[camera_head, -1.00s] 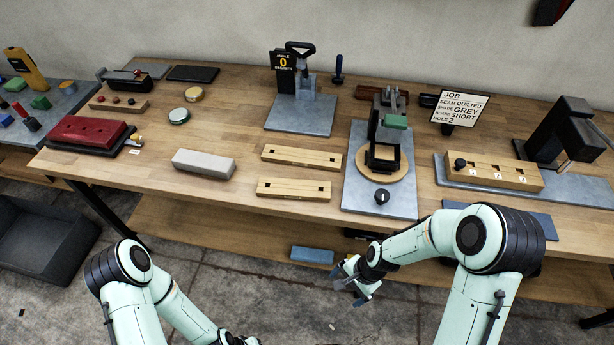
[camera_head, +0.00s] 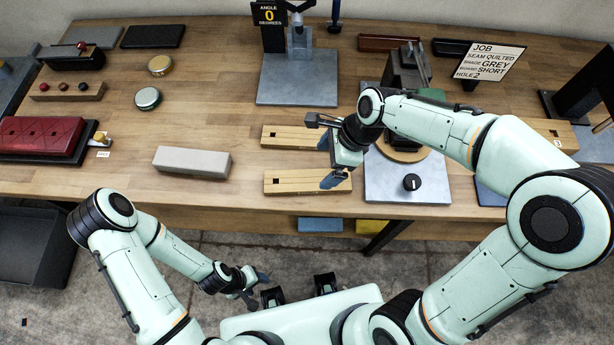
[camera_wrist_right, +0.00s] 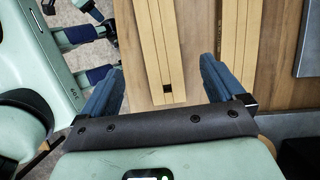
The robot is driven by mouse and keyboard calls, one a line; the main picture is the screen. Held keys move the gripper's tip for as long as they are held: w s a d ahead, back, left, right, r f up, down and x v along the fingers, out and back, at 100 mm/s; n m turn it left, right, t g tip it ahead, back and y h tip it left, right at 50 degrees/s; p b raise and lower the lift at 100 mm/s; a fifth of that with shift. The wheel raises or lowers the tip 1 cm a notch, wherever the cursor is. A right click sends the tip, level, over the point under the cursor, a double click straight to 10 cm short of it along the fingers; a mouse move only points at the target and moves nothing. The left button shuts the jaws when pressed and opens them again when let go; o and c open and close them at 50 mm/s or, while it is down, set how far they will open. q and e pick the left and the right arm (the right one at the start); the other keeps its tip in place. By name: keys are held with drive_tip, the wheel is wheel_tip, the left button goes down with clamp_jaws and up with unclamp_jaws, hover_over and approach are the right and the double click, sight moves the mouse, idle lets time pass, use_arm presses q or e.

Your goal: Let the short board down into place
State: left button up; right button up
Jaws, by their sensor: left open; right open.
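Two pale wooden boards with small square holes lie flat, one behind the other, at the table's front. The front board (camera_head: 295,182) looks slightly the shorter; the back board (camera_head: 285,136) lies parallel behind it. My right gripper (camera_head: 325,152) is open and empty above their right ends, covering part of them. In the right wrist view, the front board (camera_wrist_right: 147,45) lies between the open fingers (camera_wrist_right: 160,88), with a dark hole near its end. The back board (camera_wrist_right: 232,40) is beyond the right finger. My left gripper (camera_head: 245,284) is open and empty in front of the table.
The swivel fixture (camera_head: 404,75) on its grey plate is partly hidden by my right arm. The job sign (camera_head: 486,62) reads grey, short, hole 2. A numbered wooden block (camera_head: 565,135) is mostly covered. A grey block (camera_head: 192,161) lies left of the boards, with free tabletop between.

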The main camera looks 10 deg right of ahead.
sight(309, 180)
drive_tip(key=x, duration=0.3)
drive_tip(key=shift+w+f, duration=0.1)
drive_tip(key=shift+f, duration=0.1)
drive_tip(key=b+x, duration=0.1)
drive_tip(key=x, duration=0.4)
drive_tip(key=shift+a+f, duration=0.1)
drive_tip(key=shift+f, duration=0.1)
drive_tip(key=c, duration=1.2)
